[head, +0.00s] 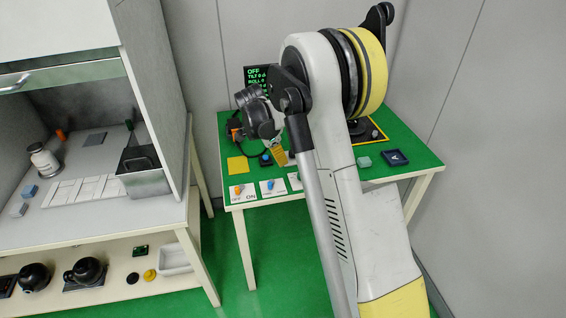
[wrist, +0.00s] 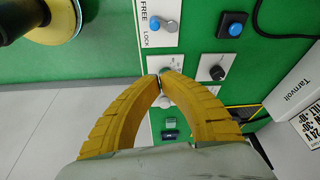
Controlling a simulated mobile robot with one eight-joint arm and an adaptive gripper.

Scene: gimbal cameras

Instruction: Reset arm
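My arm reaches over a green-topped table (head: 414,160) in the head view. My gripper (head: 281,160) points down near the table's front switch plates, and part of it is hidden by my arm. In the wrist view, the yellow fingers of my gripper (wrist: 163,76) arch together with their tips meeting. They are over a white switch plate (wrist: 154,66), with nothing clearly held between them. A FREE/LOCK plate (wrist: 147,10) with a blue knob lies beyond the tips.
A blue button box (wrist: 232,30), a black knob plate (wrist: 212,72) and a white box marked Tamvolt (wrist: 292,85) are near the fingers. A dark blue tray (head: 396,160) is at the table's right. A workbench (head: 80,220) with a jar stands at left.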

